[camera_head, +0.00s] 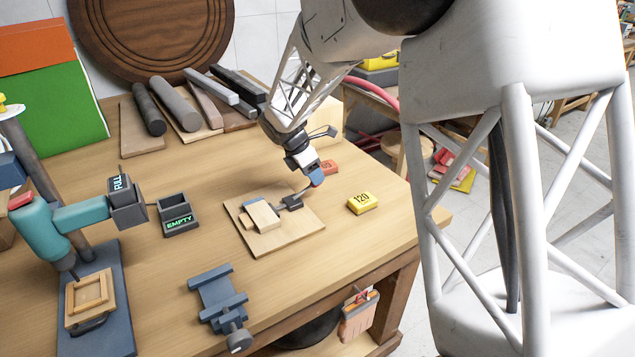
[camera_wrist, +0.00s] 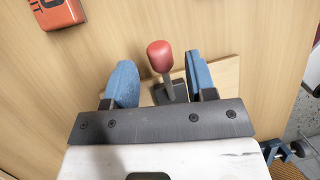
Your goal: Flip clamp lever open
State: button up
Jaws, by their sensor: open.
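The clamp (camera_head: 290,202) is a small dark fixture on a light wooden board (camera_head: 262,245), beside a pale wood block (camera_head: 262,216). In the wrist view its lever (camera_wrist: 160,57) has a red knob on a dark grey shaft that rises from a dark base. In the wrist view my gripper (camera_wrist: 159,66) is open, with one blue finger on each side of the lever. The knob stands between them with gaps visible on both sides.
A red sanding block (camera_head: 329,167) and a yellow block marked 120 (camera_head: 362,204) lie near the board. A dark EMPTY bin (camera_head: 178,214) stands to the left, and a blue vise (camera_head: 217,297) is at the front edge. Bare tabletop surrounds the board.

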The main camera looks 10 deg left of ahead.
jog(key=shift+x, duration=1.85)
jog(key=shift+c, duration=0.5)
grip_shut()
